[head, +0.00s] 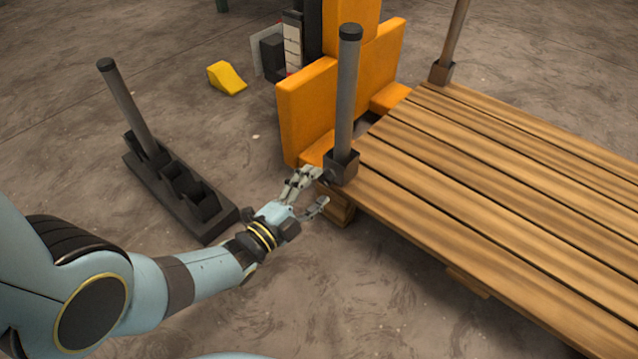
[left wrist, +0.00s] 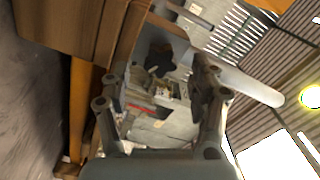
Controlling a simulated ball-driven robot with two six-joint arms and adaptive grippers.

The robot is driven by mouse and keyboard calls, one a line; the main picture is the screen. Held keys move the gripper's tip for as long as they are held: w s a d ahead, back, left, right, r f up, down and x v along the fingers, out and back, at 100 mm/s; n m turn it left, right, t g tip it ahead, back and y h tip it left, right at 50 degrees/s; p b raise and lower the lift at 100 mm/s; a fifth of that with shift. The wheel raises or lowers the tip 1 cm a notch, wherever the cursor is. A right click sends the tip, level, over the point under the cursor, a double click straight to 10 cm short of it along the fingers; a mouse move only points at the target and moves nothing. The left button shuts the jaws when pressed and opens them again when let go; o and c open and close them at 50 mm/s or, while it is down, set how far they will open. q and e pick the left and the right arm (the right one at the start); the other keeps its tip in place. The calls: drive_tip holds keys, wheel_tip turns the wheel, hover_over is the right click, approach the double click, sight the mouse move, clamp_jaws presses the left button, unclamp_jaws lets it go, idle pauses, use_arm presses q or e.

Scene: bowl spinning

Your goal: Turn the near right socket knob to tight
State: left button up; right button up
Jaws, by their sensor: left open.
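A dark socket (head: 342,168) sits at the near left corner of the wooden deck (head: 480,210), with a grey post (head: 347,90) standing upright in it. A small dark knob (head: 328,175) seems to be on the socket's side facing my left gripper, partly hidden by the fingers. My left gripper (head: 319,188) is open beside the socket, its fingers pointing at that side. In the left wrist view a dark shape (left wrist: 159,56), probably the knob, lies between the open fingers. I cannot tell whether they touch it or how it is turned. My right gripper is not in view.
A dark rack (head: 195,200) with one leaning post (head: 130,108) lies on the floor at left. An orange machine (head: 305,110) stands behind the socket. A yellow wedge (head: 227,78) lies farther back. Another socketed post (head: 448,45) stands at the deck's far corner.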

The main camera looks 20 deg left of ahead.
use_arm(q)
drive_tip(key=v, duration=1)
drive_tip(key=shift+s, duration=0.1)
